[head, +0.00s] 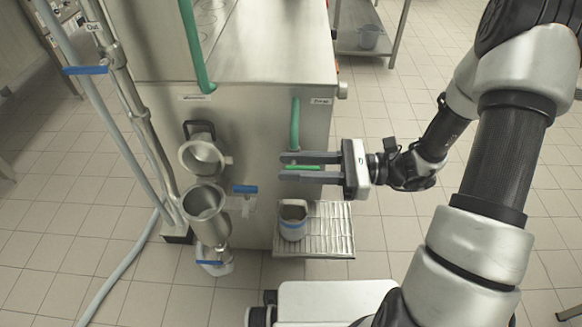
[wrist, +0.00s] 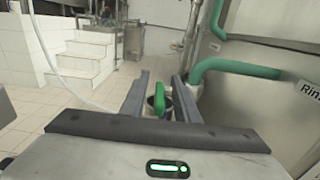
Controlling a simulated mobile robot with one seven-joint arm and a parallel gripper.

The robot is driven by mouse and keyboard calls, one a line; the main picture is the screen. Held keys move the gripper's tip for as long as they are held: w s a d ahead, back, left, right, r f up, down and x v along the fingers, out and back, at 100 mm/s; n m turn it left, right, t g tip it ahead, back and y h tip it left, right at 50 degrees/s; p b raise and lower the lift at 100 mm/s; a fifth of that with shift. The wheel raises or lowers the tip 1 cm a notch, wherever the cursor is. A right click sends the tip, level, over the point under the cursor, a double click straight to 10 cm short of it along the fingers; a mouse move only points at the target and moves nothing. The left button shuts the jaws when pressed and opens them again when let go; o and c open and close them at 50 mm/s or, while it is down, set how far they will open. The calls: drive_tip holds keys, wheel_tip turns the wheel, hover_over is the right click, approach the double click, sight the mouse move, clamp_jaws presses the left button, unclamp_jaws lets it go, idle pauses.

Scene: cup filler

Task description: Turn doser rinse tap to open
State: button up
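The rinse tap's green handle (head: 303,167) is on the front of the steel machine, under a green pipe (head: 294,125) and near a label (head: 320,100). My gripper (head: 284,167) reaches in from the right, and its two dark fingers lie on either side of the handle. In the wrist view the green handle (wrist: 159,98) stands between the fingers, with a gap visible on each side. The gripper is open. The tap's body is mostly hidden behind the fingers.
A pitcher (head: 292,221) stands on a slatted drip tray (head: 325,238) below the gripper. Metal funnels (head: 205,203) and a blue-handled valve (head: 244,189) are to the left. Vertical pipes (head: 125,90) stand farther left. The tiled floor in front is partly clear.

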drive_tip(key=shift+a, duration=0.5)
drive_tip(key=shift+c, duration=0.3)
clamp_jaws()
